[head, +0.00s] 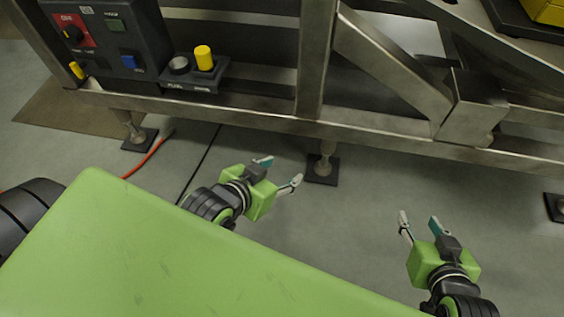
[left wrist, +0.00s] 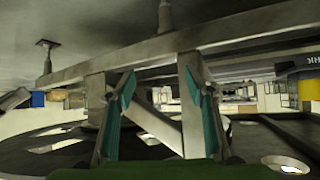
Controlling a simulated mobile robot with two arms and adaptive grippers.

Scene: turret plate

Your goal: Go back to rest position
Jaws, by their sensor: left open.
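My left gripper (head: 279,175) is in the middle of the head view, over the floor in front of the steel frame. Its fingers are apart with nothing between them. In the left wrist view its two teal-padded fingers (left wrist: 158,112) also stand apart and empty. My right gripper (head: 419,220) is at the lower right of the head view, over bare floor. Its fingers are spread and empty. Both grippers are apart from the frame.
A steel frame (head: 390,133) on feet runs across the back. A control box (head: 112,40) with a red switch panel and a small box with a yellow knob (head: 203,58) are at its upper left. A red cable (head: 147,156) lies on the floor. Grey floor (head: 340,215) between the grippers is clear.

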